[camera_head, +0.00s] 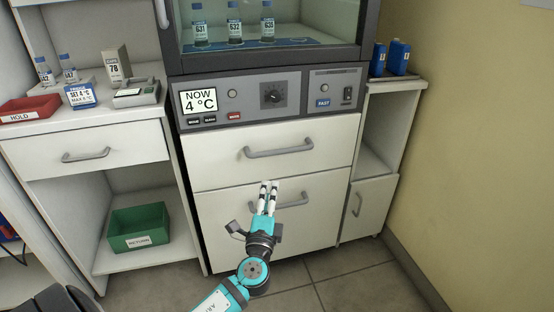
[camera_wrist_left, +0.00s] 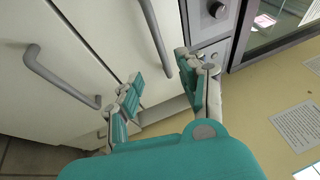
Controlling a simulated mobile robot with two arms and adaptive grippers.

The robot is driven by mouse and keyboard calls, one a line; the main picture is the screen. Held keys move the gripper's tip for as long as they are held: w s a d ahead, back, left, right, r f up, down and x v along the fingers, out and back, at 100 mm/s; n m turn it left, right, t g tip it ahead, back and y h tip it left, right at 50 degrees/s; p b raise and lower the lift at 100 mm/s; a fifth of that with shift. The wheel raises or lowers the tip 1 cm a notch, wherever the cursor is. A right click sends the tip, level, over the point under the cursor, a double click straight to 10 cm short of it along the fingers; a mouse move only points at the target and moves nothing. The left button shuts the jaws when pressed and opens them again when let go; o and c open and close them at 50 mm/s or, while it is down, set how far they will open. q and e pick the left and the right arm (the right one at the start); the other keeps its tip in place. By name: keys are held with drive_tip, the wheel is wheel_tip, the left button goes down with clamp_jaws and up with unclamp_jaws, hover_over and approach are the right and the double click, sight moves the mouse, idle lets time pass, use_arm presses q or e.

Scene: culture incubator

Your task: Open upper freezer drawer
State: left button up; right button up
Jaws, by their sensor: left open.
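The upper freezer drawer (camera_head: 222,155) is a white front below the control panel, shut, with a grey bar handle (camera_head: 278,151). In the left wrist view that handle (camera_wrist_left: 156,38) runs down from the top edge. The lower drawer (camera_head: 222,215) is also shut and has its own handle (camera_head: 290,205), which also shows in the left wrist view (camera_wrist_left: 60,79). My left gripper (camera_head: 269,184) appears just below the upper handle in the head view. Its fingers (camera_wrist_left: 160,68) are apart and empty, with the upper handle's end seen between them; contact cannot be told. My right gripper is not in view.
The control panel (camera_head: 300,95) reads 4 °C, below a glass-fronted chamber with bottles. A counter (camera_head: 120,118) with bottles and a red tray (camera_head: 30,109) stands left, above a green bin (camera_head: 138,227). A small cabinet (camera_head: 368,208) stands right, near the wall.

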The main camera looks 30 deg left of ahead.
use_arm(q)
approach(278, 152)
drive_tip(key=x, duration=0.3)
drive_tip(key=shift+f+b+x, duration=0.15)
drive_tip(key=shift+b+x, duration=0.15)
drive_tip(key=shift+x, duration=1.6)
drive_tip(key=shift+f+b+x, duration=0.15)
drive_tip(key=shift+b+x, duration=0.1)
drive_tip(key=shift+x, duration=1.65)
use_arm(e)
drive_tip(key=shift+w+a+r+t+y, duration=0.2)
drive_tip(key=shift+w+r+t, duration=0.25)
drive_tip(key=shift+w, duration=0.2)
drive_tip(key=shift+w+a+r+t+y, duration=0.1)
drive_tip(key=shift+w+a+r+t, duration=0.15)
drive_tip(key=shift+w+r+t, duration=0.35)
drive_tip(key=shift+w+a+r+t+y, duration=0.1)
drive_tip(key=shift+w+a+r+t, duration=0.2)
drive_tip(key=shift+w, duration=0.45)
use_arm(q)
drive_tip(key=shift+a, duration=0.1)
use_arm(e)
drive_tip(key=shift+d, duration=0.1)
use_arm(q)
clamp_jaws()
